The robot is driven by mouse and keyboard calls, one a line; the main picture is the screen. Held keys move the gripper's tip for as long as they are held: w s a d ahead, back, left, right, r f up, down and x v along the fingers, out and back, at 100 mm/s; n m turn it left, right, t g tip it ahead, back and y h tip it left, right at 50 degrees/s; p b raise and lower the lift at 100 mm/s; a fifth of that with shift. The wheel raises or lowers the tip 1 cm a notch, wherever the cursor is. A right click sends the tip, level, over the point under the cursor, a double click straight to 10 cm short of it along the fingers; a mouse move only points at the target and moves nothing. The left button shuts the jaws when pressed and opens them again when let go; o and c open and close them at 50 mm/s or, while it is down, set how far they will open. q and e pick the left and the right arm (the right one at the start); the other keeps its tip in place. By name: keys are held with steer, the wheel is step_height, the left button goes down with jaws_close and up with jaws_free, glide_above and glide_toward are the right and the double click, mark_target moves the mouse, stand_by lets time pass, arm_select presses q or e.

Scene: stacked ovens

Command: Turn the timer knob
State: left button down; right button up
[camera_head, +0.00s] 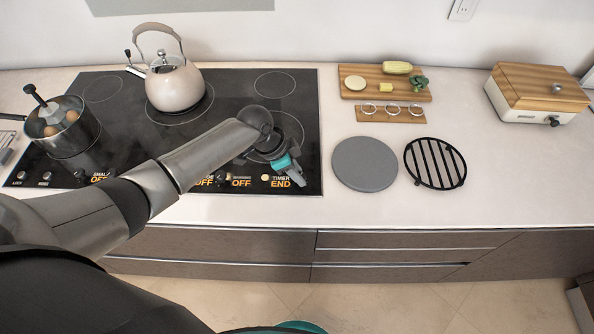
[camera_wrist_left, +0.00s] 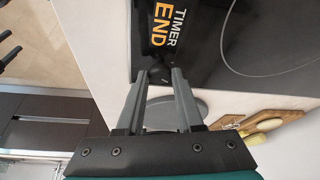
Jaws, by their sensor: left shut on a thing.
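The black cooktop shows an orange "END" under the word "TIMER" (camera_head: 281,181) at its front right corner. My left gripper (camera_head: 299,180) points down at that corner, just right of the lettering. In the left wrist view, its two fingers (camera_wrist_left: 160,76) reach the cooktop's edge beside the same lettering, with a small dark thing, the timer knob (camera_wrist_left: 158,75), between their tips. The gripper is shut on the knob, which it mostly hides. My right gripper is not in view.
A kettle (camera_head: 174,84) and a pot with eggs (camera_head: 65,135) stand on the cooktop. Right of it are a grey disc (camera_head: 364,164), a black rack (camera_head: 435,163), a cutting board (camera_head: 353,94) and a wooden-topped box (camera_head: 538,87). The counter's right front is clear.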

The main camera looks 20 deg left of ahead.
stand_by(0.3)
arm_select(q)
steer(key=n+p, duration=0.1)
steer(key=p, duration=0.1)
steer(key=n+y+p, duration=0.1)
steer(key=n+p, duration=0.1)
steer(key=shift+s+d+r+t, duration=0.1)
steer(key=shift+s+r+t, duration=0.1)
steer(key=shift+t, duration=0.2)
steer(key=shift+f+n+t+y+p, duration=0.15)
steer(key=shift+n+t+y+p, duration=0.2)
steer(key=shift+n+p, duration=1.25)
steer(key=c, duration=0.6)
jaws_free()
steer(key=shift+o, duration=0.2)
